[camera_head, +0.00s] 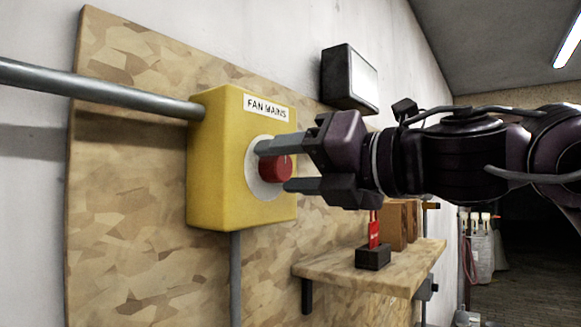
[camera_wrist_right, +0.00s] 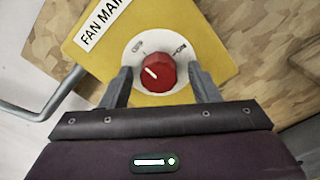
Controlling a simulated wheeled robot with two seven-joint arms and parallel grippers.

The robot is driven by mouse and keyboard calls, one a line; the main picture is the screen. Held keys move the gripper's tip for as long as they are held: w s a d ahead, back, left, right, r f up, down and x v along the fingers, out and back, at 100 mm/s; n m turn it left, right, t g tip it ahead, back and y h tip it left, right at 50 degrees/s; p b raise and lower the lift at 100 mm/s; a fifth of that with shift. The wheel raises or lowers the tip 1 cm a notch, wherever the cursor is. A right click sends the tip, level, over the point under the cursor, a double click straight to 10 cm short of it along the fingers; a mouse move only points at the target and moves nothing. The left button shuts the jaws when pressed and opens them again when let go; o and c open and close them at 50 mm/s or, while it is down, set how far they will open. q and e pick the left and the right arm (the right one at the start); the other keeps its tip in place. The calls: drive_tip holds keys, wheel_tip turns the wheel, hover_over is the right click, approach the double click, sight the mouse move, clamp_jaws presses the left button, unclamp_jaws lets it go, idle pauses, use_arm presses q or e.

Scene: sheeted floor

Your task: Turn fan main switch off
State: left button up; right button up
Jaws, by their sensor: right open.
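The yellow fan mains switch box (camera_head: 215,165) is fixed to a chipboard panel on the wall, with a "FAN MAINS" label (camera_head: 266,107). A red round knob (camera_head: 276,168) sits on a pale dial plate on its front. My right gripper (camera_head: 273,167) is open, with one finger above and one below the knob in the head view. In the right wrist view the knob (camera_wrist_right: 158,72) shows between and just beyond the two fingertips, and its white pointer line slants to the upper left. I cannot tell whether the fingers touch it. My left gripper is not in view.
A grey conduit (camera_head: 100,90) enters the box from the left, and another runs down below it. A chipboard shelf (camera_head: 340,268) at lower right holds a small black block with a red tag (camera_head: 374,235).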

drive_tip(key=shift+s+d, duration=0.15)
drive_tip(key=shift+d, duration=0.05)
drive_tip(key=b+v, duration=0.4)
drive_tip(key=v, duration=0.3)
drive_tip(key=shift+d, duration=0.15)
drive_tip(key=shift+s, duration=0.1)
